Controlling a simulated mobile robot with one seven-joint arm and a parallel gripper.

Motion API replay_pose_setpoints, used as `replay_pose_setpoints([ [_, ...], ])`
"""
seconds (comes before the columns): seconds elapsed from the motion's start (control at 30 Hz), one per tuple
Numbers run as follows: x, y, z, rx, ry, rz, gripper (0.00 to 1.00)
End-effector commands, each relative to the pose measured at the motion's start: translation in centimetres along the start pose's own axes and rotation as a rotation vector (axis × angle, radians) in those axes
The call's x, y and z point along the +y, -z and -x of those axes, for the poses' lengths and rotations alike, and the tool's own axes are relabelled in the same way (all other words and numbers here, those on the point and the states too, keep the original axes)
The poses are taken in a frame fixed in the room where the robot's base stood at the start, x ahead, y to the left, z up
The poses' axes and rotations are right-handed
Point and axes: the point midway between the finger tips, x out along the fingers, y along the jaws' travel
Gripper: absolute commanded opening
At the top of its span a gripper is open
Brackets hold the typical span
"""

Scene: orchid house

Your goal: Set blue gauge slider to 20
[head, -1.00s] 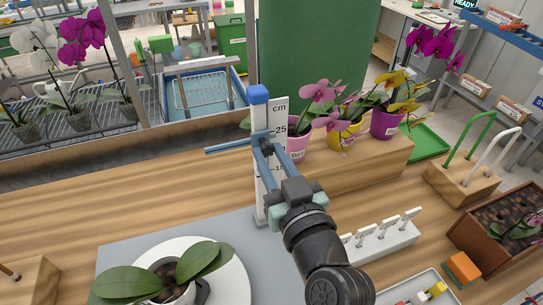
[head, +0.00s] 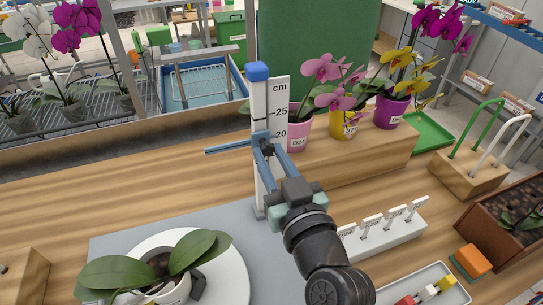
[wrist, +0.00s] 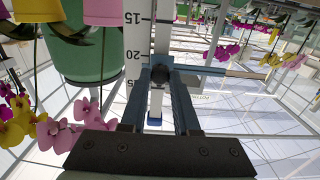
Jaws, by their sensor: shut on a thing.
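The gauge is a white upright post (head: 259,105) with a blue cap (head: 257,71) and a white cm scale plate (head: 281,98) on its right. The blue slider (head: 228,149) sits around the post, its thin bar reaching left, roughly level with the 20 label. My gripper (head: 267,152) is shut on the slider's dark knob, in front of the post. In the wrist view, the scale is upside down and the slider (wrist: 208,70) is beside the 20 label. My gripper's fingers (wrist: 161,82) close on the knob there. The exact reading is partly hidden.
Potted orchids stand on a wooden step right of the gauge, the pink pot (head: 298,137) closest. A potted plant on a white plate (head: 235,268) is in front left. A white label rack (head: 385,238) and a tray (head: 440,288) lie right of my arm.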

Motion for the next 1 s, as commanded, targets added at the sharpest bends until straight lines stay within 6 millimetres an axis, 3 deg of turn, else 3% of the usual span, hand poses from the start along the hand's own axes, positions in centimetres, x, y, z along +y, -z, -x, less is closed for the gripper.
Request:
replay_pose_setpoints([
  [0.07,0.0,-1.3,0.0,-0.005,0.000,-0.001,0.00],
  [0.37,0.0,-1.0,0.0,-0.003,0.000,0.000,0.00],
  [0.4,0.0,-1.0,0.0,-0.003,0.000,0.000,0.31],
  [0.57,0.0,-1.0,0.0,-0.002,0.000,0.000,0.59],
  [0.87,0.0,-1.0,0.1,-0.002,0.000,0.000,0.59],
  [1.0,0.1,-1.2,1.3,-0.002,-0.002,-0.001,0.59],
])
